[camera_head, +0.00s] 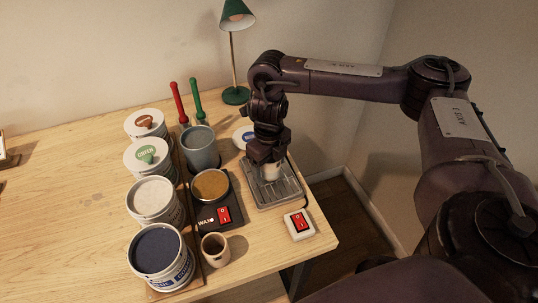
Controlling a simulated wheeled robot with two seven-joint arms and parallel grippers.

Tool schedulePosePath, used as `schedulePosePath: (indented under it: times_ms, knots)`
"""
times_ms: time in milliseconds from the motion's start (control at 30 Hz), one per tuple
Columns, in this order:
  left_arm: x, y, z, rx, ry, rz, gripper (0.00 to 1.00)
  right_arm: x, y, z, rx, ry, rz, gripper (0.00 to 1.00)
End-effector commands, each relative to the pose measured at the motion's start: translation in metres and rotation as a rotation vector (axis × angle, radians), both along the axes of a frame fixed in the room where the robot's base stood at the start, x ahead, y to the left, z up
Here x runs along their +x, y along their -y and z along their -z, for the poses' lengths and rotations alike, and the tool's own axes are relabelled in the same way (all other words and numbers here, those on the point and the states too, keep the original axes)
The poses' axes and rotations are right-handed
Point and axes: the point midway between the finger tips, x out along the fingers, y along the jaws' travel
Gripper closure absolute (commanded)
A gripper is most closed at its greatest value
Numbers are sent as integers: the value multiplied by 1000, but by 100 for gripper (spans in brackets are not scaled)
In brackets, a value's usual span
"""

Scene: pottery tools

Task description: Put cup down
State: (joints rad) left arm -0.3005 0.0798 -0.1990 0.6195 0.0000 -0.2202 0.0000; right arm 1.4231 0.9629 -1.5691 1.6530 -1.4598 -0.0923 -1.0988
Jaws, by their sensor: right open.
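A small pale cup (271,173) stands on the grey ridged tray (287,191) near the table's right edge. My right gripper (267,160) points down right above the cup, with its open fingers at the cup's upper part. The gripper hides the cup's rim, and I cannot tell whether the fingers touch it. Another small cup (214,250), brown inside, stands at the front of the table. My left gripper is not in view.
White tubs (162,275) stand in a row left of the tray. A grey-blue pot (200,150), a wax pot (211,187) on a heater and a red switch box (299,225) are close by. A green lamp (236,95) stands behind.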

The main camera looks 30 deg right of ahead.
Motion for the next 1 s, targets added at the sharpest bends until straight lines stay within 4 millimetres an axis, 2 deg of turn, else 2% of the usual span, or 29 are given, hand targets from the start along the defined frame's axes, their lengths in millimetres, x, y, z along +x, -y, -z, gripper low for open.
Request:
schedulePosePath:
  times_ms: [167,400,600,800,1000]
  knots:
    - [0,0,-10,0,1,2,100,2,0,-26,-1,5,-1,29]
    - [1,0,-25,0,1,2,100,2,0,-74,-2,6,-2,29]
    - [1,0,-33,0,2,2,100,1,0,-105,-1,4,-1,29]
    - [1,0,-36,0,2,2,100,1,0,-119,-1,2,-2,29]
    - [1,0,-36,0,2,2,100,0,0,-121,0,0,-1,29]
